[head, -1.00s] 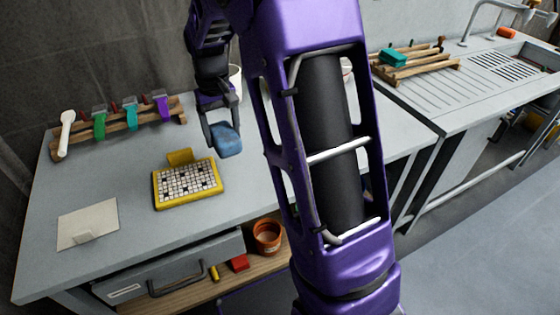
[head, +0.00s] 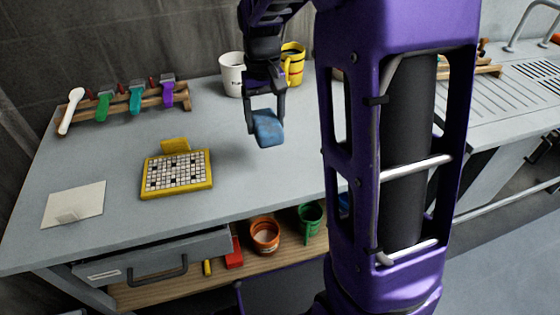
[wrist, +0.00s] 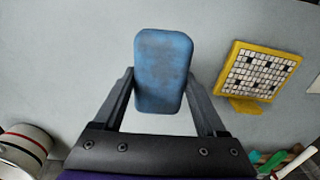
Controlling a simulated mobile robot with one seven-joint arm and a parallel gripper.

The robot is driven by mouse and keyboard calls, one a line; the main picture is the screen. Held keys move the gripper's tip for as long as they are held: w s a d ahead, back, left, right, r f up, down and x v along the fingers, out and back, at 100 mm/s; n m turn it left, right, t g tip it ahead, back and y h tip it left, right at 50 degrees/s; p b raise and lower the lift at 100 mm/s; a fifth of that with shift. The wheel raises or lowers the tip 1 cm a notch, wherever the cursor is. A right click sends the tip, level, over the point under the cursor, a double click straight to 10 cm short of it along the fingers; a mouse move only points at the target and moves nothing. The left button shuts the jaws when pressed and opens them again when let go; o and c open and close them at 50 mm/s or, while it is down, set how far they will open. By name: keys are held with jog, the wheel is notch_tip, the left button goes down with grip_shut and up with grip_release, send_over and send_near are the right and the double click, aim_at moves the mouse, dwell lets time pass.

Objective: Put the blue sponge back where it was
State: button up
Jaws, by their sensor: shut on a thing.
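The blue sponge (head: 267,128) is held between the fingers of my gripper (head: 266,112), above the grey worktop (head: 235,185). In the wrist view the sponge (wrist: 163,70) stands upright between the two fingers of my gripper (wrist: 162,100), with dark smudges on its face. In the head view it hangs to the right of the yellow-framed mosaic panel (head: 178,174), in front of the mugs. The panel also shows at the right in the wrist view (wrist: 256,72).
A white mug (head: 232,74) and a yellow mug (head: 293,65) stand behind my gripper. A wooden rack (head: 150,98) with several coloured tools is at the back left. A pale card (head: 75,203) lies front left. Pots, one orange (head: 265,236), stand on the lower shelf. The worktop's middle is clear.

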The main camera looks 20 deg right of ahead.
aim_at(270, 163)
jog(key=shift+s+d+f, duration=0.1)
jog(key=shift+d+f, duration=0.1)
jog(key=shift+d, duration=0.1)
notch_tip(270, 163, down, 10)
jog(key=shift+r+b, duration=0.15)
jog(key=shift+b, duration=0.55)
jog(key=o, duration=1.1)
jog(key=shift+o, duration=0.2)
notch_tip(270, 163, up, 12)
jog(key=shift+r+p, duration=0.1)
jog(key=shift+p, duration=0.7)
